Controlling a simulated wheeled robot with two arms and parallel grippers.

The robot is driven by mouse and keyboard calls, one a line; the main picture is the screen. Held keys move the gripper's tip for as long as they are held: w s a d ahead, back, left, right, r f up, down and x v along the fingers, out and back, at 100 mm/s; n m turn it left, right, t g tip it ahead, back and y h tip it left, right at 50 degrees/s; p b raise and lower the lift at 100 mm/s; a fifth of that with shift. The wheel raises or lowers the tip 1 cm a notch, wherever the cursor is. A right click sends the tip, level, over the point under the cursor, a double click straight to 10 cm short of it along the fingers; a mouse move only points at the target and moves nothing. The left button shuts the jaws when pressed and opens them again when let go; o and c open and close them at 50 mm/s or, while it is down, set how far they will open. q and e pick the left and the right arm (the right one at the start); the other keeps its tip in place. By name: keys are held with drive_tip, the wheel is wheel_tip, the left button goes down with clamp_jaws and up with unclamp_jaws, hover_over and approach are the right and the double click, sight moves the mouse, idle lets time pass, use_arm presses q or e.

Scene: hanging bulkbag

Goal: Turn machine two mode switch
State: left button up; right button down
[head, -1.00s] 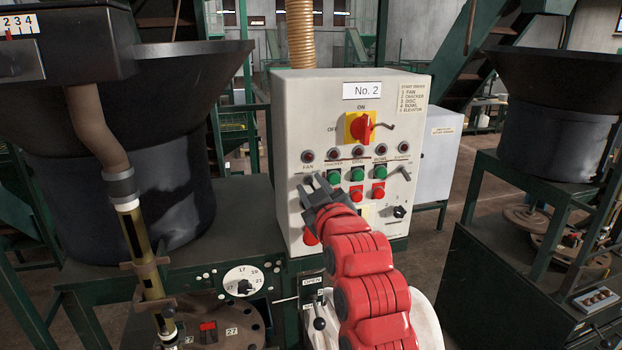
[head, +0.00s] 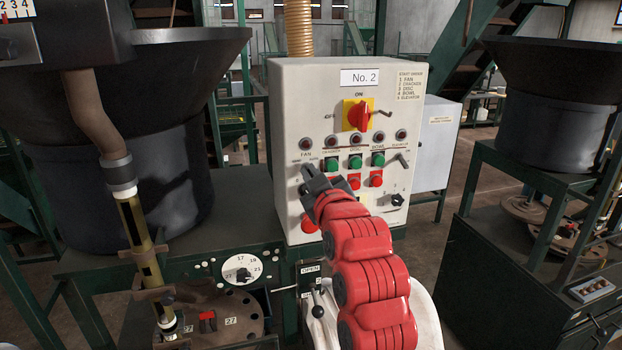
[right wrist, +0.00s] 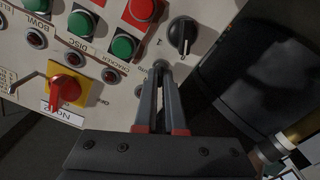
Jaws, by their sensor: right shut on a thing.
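The grey-white control panel of machine two (head: 285,110), marked No. 2, stands upright in the middle of the head view. My right gripper (head: 309,172) reaches its left side, just below the FAN lamp (head: 306,144). In the right wrist view the fingers of my right gripper (right wrist: 161,70) are shut on a small round metal switch (right wrist: 161,65), in line with the green buttons; the fingertips mostly hide it. A black pointer knob (right wrist: 183,35) sits beside the fingertips, apart from them. My left gripper is out of view.
A red and yellow main switch (head: 358,115), green buttons (head: 355,161) and red buttons (head: 376,180) crowd the panel. Another black knob (head: 397,200) is at its lower right. A dark bowl machine (head: 110,150) stands close on the left, and another (head: 555,130) on the right.

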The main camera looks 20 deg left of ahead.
drive_tip(key=m+b, duration=0.5)
drive_tip(key=shift+w+f+m+b, duration=0.1)
drive_tip(key=shift+f+m+b, duration=0.1)
drive_tip(key=shift+m+b, duration=0.15)
drive_tip(key=shift+d+r+m+b, duration=0.1)
drive_tip(key=shift+m+b, duration=0.2)
drive_tip(key=shift+m, duration=2.35)
drive_tip(key=c, duration=1)
unclamp_jaws()
